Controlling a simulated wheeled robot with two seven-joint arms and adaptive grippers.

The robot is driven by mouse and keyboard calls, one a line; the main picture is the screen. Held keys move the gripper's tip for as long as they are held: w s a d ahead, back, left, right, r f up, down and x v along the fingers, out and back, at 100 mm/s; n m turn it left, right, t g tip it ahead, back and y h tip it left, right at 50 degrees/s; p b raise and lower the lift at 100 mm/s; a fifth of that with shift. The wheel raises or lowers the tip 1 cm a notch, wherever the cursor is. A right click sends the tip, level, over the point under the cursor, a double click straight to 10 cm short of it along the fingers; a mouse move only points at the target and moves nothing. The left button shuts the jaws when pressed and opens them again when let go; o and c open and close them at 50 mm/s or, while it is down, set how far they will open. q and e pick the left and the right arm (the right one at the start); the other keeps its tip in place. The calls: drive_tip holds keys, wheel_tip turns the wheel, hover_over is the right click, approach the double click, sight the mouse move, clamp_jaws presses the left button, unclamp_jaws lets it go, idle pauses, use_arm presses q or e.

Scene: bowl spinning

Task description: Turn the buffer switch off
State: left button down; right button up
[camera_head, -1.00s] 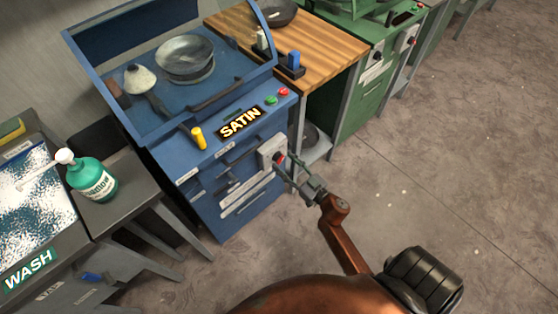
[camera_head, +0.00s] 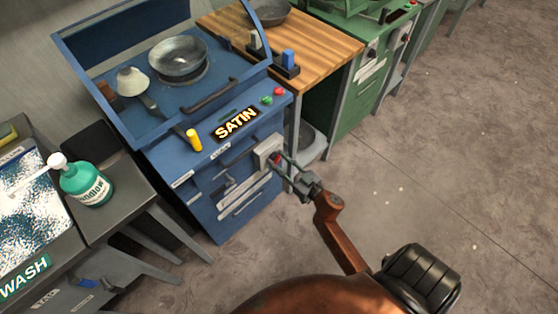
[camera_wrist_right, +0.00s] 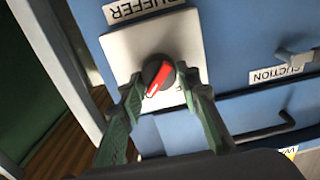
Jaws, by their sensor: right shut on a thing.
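The buffer switch (camera_wrist_right: 158,77) is a round black knob with a red pointer on a pale plate (camera_wrist_right: 122,49), below the BUFFER label (camera_wrist_right: 146,9). In the right wrist view its pointer slants to the lower left. My right gripper (camera_wrist_right: 163,84) has its green-grey fingers on both sides of the knob and is shut on it. In the head view, my right gripper (camera_head: 281,168) is at the switch plate (camera_head: 266,151) on the front of the blue buffing cabinet (camera_head: 222,207). The fingers partly hide the switch there. My left gripper is out of view.
A metal bowl (camera_head: 178,54) sits in the blue cabinet's hooded top. A yellow-handled lever (camera_head: 194,139) and SATIN sign (camera_head: 236,124) are above the drawers. A green bottle (camera_head: 86,184) stands on the left bench. Open floor (camera_head: 455,190) lies to the right.

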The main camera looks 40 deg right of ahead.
drive_tip(key=shift+c, duration=0.9)
